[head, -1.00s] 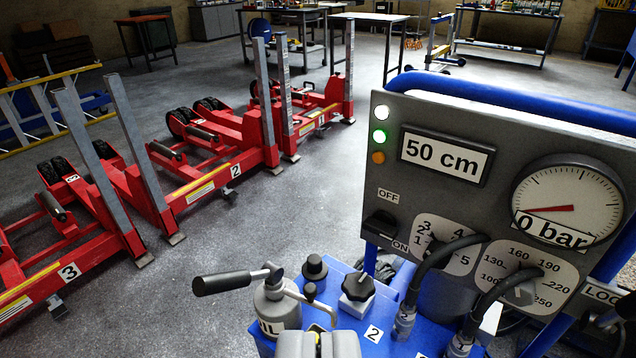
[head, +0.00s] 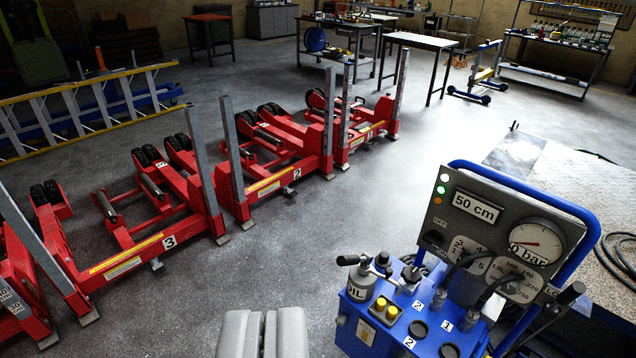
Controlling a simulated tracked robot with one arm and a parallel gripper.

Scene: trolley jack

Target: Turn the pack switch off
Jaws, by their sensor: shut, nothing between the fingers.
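The pack switch (head: 434,239) is a small black switch at the left edge of the grey control panel (head: 476,226), between the OFF label above and the ON label below. It is too small to tell which way it is set. The upper and middle lamps beside the display are lit, the middle one green (head: 441,190). The display (head: 474,203) reads "50 cm" and the gauge reads "0 bar". My gripper (head: 262,318) is shut and empty at the bottom centre, left of the blue pack (head: 358,328), apart from the switch in the picture.
A blue tube frame (head: 540,190) surrounds the panel. Red jack columns (head: 270,172) stand in a row at left. The grey floor between is clear.

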